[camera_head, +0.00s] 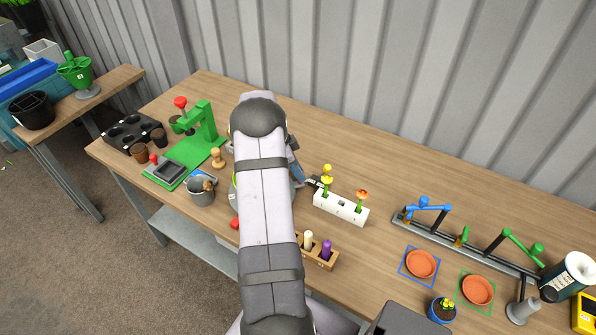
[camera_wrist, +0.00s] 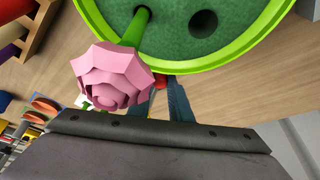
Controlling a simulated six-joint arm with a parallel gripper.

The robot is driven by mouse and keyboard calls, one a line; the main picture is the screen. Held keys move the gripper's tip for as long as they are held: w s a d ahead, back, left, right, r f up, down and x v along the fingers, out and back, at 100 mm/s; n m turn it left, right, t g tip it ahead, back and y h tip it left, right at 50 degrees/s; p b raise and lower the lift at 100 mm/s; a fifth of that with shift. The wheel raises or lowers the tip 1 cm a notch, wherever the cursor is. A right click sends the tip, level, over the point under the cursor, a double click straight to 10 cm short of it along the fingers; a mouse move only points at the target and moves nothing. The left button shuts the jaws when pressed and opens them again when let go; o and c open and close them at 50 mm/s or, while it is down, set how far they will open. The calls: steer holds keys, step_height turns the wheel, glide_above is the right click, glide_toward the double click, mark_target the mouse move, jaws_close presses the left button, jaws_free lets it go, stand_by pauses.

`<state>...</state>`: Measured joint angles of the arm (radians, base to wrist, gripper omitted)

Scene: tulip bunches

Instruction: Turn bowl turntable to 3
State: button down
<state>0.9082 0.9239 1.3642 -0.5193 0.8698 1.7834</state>
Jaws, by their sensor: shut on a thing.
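The bowl turntable (camera_wrist: 200,40) shows at the top of the wrist view as a green disc with a bright green rim and a dark hole. A pink flower (camera_wrist: 112,78) on a green stem stands in it. A small red knob (camera_wrist: 161,82) sits just outside the rim. My gripper (camera_wrist: 165,92) has its blue-grey fingers shut on this red knob, partly hidden by the flower and wrist housing. In the head view my arm covers most of the turntable; only a sliver of green rim (camera_head: 234,188) shows. No number marks are readable.
A white block (camera_head: 341,208) with yellow and orange flowers stands to the right. A wooden rack (camera_head: 320,253) with coloured pegs is in front. A metal bucket (camera_head: 201,191) and green press (camera_head: 200,125) stand left. Orange saucers (camera_head: 421,264) lie at the right.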

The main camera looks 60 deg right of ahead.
steer(key=shift+w+d, duration=0.15)
steer(key=shift+w+d+f+n+t+b, duration=0.15)
steer(key=shift+w+d+n+b, duration=0.2)
steer(key=shift+n+b, duration=0.3)
steer(key=shift+w+d+r+n+t+b, duration=0.15)
steer(key=shift+w+d+n+b, duration=0.1)
steer(key=shift+w+n+b, duration=0.3)
steer(key=shift+w+d+f+n+t+h+b, duration=0.1)
steer(key=shift+w+d+n+t+h+b, duration=0.15)
steer(key=shift+w+n+b, duration=0.3)
steer(key=shift+w+d+n+t+h+b, duration=0.15)
steer(key=shift+w+d+n+h+b, duration=0.15)
steer(key=shift+w+n+b, duration=0.25)
steer(key=shift+w+d+n+t, duration=0.3)
steer(key=shift+w+n, duration=0.55)
steer(key=shift+n, duration=0.15)
steer(key=shift+w+d+n+t+b, duration=0.1)
steer(key=shift+w+n+t+b, duration=0.4)
steer(key=shift+w+n, duration=0.65)
steer(key=shift+w, duration=0.1)
steer(key=c, duration=1.6)
jaws_free()
